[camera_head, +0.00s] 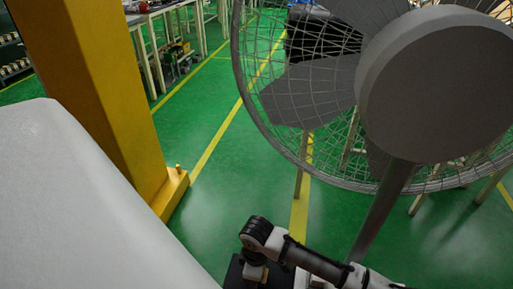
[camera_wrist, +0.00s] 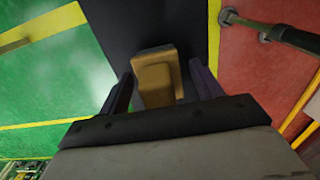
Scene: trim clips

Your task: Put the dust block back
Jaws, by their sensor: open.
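A tan-brown block (camera_wrist: 157,78), which looks like the dust block, shows in the wrist view against a dark grey surface (camera_wrist: 150,22). My gripper (camera_wrist: 161,72) is open, with one dark finger on each side of the block. Gaps show between the fingers and the block, so I see no grip on it. How far the fingers reach down beside it I cannot tell. In the head view my arm comes in at the bottom, and its end is over a dark surface (camera_head: 236,276); the fingers are not clear there.
A large grey caged fan (camera_head: 435,85) fills the upper right of the head view, its pole close to my arm. A yellow pillar (camera_head: 100,80) and a white surface (camera_head: 80,210) stand left. Green floor (camera_head: 235,190) lies between. A rod (camera_wrist: 270,30) shows in the wrist view.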

